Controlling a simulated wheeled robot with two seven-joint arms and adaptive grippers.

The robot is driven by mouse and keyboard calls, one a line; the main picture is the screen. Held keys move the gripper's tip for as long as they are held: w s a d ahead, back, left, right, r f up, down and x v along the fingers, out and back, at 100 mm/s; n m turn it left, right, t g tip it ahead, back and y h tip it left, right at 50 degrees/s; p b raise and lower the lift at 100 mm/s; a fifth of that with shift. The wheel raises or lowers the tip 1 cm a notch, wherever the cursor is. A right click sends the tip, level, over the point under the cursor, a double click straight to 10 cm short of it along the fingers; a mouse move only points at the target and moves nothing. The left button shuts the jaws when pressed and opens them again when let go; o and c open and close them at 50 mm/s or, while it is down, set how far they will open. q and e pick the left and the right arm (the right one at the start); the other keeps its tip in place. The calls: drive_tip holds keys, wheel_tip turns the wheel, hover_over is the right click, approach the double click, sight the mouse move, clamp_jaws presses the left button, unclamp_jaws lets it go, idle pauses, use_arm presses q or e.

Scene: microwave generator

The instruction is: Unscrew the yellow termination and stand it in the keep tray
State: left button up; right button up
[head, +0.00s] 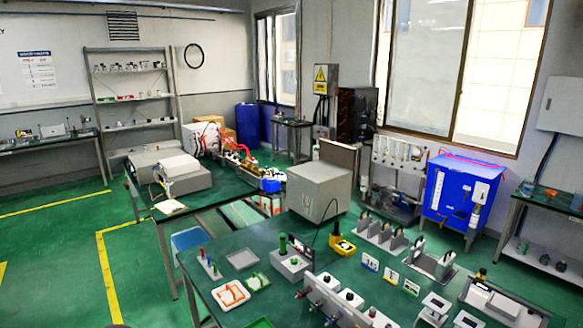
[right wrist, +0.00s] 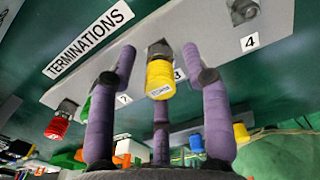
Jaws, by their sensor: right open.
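In the right wrist view, the yellow termination (right wrist: 160,78) is attached below a metal fitting on a pale plate labelled TERMINATIONS (right wrist: 88,40), by the number 3. My right gripper (right wrist: 158,62) is open, its purple fingers spread on either side of the yellow termination, with gaps visible. In the head view I cannot tell which tray is the keep tray; a grey tray (head: 242,259) lies on the near table. My left gripper is not in view.
The near table (head: 225,240) also holds a white tray with orange parts (head: 231,293), a grey block with green pieces (head: 290,262), a yellow device (head: 342,246) and a row of grey boxes (head: 350,300). A large grey cabinet (head: 318,190) stands behind.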

clamp_jaws()
drive_tip(key=shift+r, duration=0.1)
drive_tip(key=shift+r+p, duration=2.2)
drive_tip(key=shift+r, duration=0.75)
